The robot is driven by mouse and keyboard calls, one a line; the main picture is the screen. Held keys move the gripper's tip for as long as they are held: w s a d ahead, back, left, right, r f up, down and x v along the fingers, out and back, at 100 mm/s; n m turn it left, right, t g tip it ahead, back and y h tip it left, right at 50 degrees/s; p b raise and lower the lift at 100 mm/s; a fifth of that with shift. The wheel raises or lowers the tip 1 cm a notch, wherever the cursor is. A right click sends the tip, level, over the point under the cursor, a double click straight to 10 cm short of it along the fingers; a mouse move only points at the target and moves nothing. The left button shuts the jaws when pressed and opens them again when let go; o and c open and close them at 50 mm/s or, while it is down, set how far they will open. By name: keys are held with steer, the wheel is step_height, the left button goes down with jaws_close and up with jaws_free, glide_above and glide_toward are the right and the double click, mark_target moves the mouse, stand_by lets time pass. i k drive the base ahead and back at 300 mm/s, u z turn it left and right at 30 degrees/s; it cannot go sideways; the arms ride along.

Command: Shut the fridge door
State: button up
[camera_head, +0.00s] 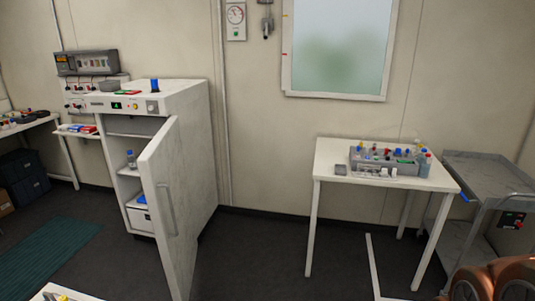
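The white fridge (206,150) stands against the wall on the left. Its door (172,215) is open wide, hinged on the right side of the front, and swings out toward me. A vertical handle (166,209) shows on the door face turned to the right. Inside the fridge, a bottle (131,160) stands on a shelf, and a blue item and a white box (140,218) sit lower down. My gripper is not in view. An orange-brown rounded part at the bottom right corner may be part of my arm.
A white table (328,160) with a grey rack (382,161) of colourful vials stands at the right wall, beside a grey cart (490,180). A table corner (62,292) shows at the bottom left. The dark floor (250,255) right of the door is clear.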

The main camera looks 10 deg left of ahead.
mark_target(162, 169)
steer(key=i, duration=0.5)
steer(key=u, duration=1)
steer(key=k, duration=0.55)
steer(key=z, duration=0.65)
steer(key=i, duration=0.85)
steer(key=u, duration=1.15)
steer(key=i, duration=0.6)
steer(key=u, duration=0.65)
